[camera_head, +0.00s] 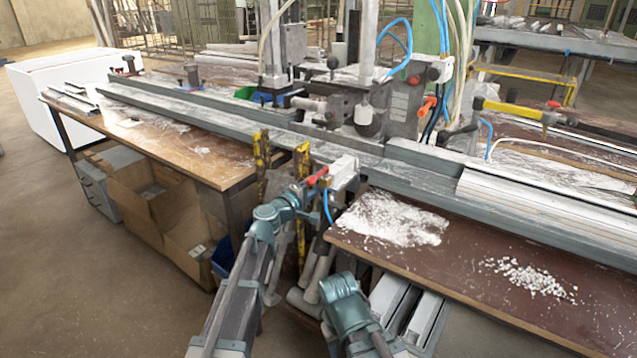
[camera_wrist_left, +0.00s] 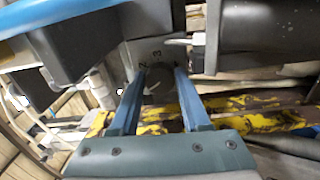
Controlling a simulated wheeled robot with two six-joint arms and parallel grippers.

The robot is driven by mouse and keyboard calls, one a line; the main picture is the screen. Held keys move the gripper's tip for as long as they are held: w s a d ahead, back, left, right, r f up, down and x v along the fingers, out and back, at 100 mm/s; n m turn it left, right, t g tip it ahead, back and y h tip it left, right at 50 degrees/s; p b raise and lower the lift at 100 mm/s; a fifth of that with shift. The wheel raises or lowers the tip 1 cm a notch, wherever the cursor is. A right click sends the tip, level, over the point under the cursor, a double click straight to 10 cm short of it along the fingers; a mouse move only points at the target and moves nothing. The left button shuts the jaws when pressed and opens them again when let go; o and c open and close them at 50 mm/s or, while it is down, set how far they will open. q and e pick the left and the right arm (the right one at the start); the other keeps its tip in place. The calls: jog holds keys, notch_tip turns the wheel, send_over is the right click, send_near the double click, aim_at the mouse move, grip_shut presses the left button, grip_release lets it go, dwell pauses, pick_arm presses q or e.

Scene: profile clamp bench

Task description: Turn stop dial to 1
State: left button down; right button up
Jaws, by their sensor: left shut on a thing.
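The stop dial (camera_wrist_left: 158,81) is a dark round knob on a grey plate, in the middle of the left wrist view. The numerals 2 and 3 show at its upper left and top; a 1 cannot be made out. A pale mark on the knob points to the lower left. My left gripper (camera_wrist_left: 157,76) has its two blue fingers on either side of the dial, shut on it. In the head view my left gripper (camera_head: 312,186) is at the white-and-red unit (camera_head: 345,172) on the bench front; the dial is hidden there. My right gripper is not seen.
A long metal profile rail (camera_head: 235,115) runs across the bench behind the unit. Yellow worn posts (camera_head: 261,165) stand just left of my left gripper. The brown tabletop (camera_head: 455,255) at the right bears white shavings. Cardboard boxes (camera_head: 150,195) sit under the left table.

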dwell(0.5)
pick_arm(q)
jog(key=shift+c, duration=1.9)
grip_release()
jog(key=v, duration=1.4)
